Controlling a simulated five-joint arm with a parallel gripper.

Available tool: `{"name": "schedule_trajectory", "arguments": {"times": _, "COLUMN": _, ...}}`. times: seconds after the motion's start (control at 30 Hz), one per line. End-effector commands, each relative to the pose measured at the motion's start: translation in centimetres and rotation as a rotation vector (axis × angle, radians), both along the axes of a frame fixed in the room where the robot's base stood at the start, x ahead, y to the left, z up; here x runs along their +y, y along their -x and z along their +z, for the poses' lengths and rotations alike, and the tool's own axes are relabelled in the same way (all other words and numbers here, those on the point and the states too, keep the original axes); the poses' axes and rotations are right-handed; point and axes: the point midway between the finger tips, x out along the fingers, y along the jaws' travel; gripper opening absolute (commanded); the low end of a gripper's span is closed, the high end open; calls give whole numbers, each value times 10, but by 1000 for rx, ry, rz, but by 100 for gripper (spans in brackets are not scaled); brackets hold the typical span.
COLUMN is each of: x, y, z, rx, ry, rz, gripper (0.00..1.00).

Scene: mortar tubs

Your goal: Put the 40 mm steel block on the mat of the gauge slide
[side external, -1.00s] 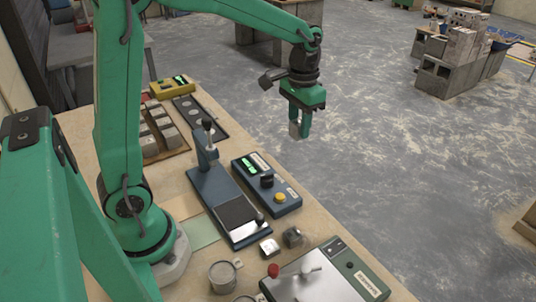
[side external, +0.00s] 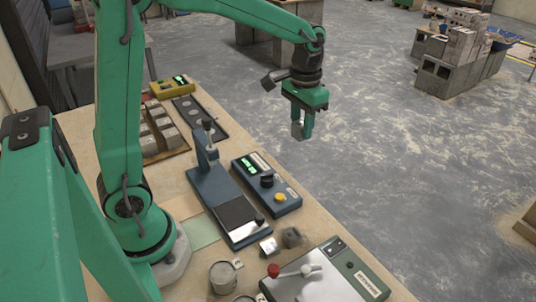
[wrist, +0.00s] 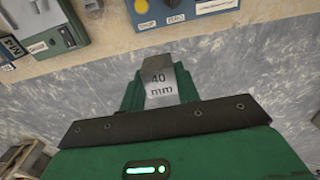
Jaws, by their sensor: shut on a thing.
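The steel block, marked "40 mm" (wrist: 159,84), is between the jaws of my gripper (side external: 302,126), which are shut on it. In the side view the block (side external: 297,130) hangs low in the jaws, in the air beyond the bench edge and over the floor. The gauge slide (side external: 212,188) is a dark blue base with an upright post at its far end, on the bench to the left of and below my gripper. Its black mat (side external: 238,213) lies at the near end, bare. My gripper is well apart from it.
A blue control box (side external: 265,185) with a yellow button stands beside the slide. Small blocks, a metal cup (side external: 223,275) and a grey-green device (side external: 325,278) with red and white knobs are nearer. A wooden rack of blocks (side external: 162,130) stands farther back.

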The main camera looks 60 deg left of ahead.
Motion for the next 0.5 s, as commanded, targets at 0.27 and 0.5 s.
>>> {"name": "schedule_trajectory", "arguments": {"times": 0.27, "x": 0, "y": -1, "z": 25, "rx": -7, "ry": 0, "rz": 0, "gripper": 0}}
{"name": "schedule_trajectory", "arguments": {"times": 0.5, "x": 10, "y": 3, "z": 52, "rx": -3, "ry": 0, "rz": 5, "gripper": 0}}
